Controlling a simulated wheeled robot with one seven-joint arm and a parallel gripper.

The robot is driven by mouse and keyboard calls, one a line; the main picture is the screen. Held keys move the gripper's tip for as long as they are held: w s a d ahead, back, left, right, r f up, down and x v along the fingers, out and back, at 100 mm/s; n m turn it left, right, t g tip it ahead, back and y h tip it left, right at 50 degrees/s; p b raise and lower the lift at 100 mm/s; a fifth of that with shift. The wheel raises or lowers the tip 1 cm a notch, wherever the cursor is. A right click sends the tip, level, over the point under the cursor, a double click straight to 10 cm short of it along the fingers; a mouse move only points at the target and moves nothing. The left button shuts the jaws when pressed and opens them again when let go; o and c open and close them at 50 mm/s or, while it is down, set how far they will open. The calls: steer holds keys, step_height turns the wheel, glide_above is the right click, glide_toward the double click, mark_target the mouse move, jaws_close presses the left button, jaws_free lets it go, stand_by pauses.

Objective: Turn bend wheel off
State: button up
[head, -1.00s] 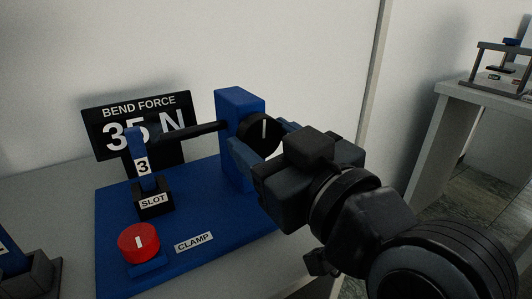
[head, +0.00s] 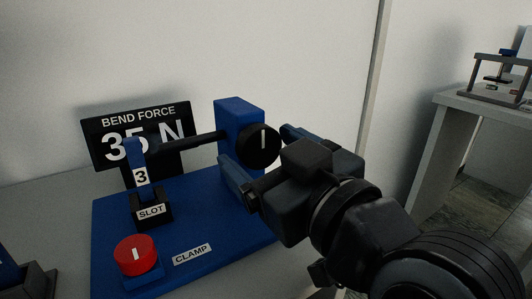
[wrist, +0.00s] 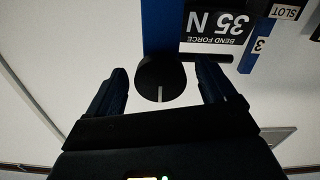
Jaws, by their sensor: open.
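The bend wheel (head: 260,146) is a round black knob with a white line, on the side of a blue post (head: 230,116). Its line stands upright in the head view. In the wrist view the wheel (wrist: 161,78) sits between my fingers, its line pointing down in the picture. My gripper (head: 254,144) is open, its two blue fingers spread on either side of the wheel with gaps visible in the wrist view (wrist: 161,76). A display (head: 130,135) reads BEND FORCE 35 N.
The blue base carries a red clamp knob (head: 134,254), a CLAMP label (head: 192,254) and a black SLOT holder (head: 151,213) with a blue piece marked 3 (head: 140,176). A black rod (head: 185,143) runs from the post. Another table (head: 480,108) stands at right.

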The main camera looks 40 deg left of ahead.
steer(key=v, duration=0.7)
steer(key=shift+s+d, duration=0.15)
steer(key=shift+d, duration=0.2)
stand_by(0.4)
